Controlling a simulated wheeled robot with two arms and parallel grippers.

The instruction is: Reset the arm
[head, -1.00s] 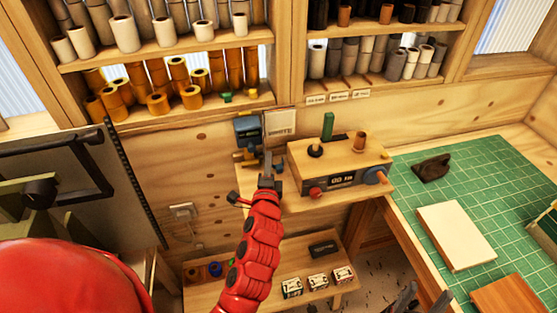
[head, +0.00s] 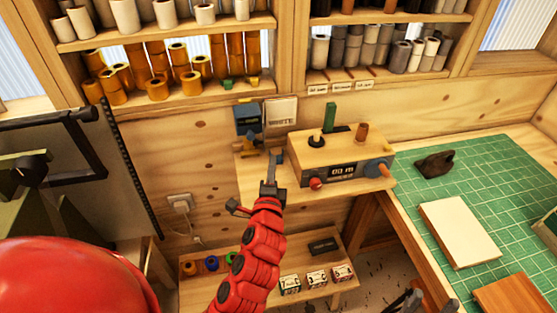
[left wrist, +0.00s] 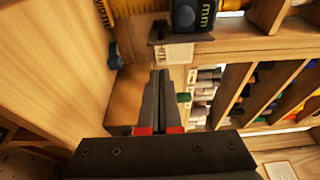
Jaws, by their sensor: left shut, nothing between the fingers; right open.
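My left gripper (head: 273,165) is at the end of the red arm, in front of the small wall shelf, just left of the wooden device (head: 341,157) with a display and knobs. Its dark fingers are together and empty; the left wrist view also shows the closed fingers (left wrist: 160,95), pointing toward the shelf area. My right gripper (head: 412,301) shows only as dark finger parts at the bottom edge, apart and with nothing seen between them. The rest of it is cut off.
Foil rolls (head: 158,88) in gold, with white and grey ones, fill the upper shelves. A lower shelf (head: 215,292) holds small boxes and coloured rings. A green cutting mat (head: 470,180) at right carries a pale block (head: 458,232) and a dark object (head: 436,163).

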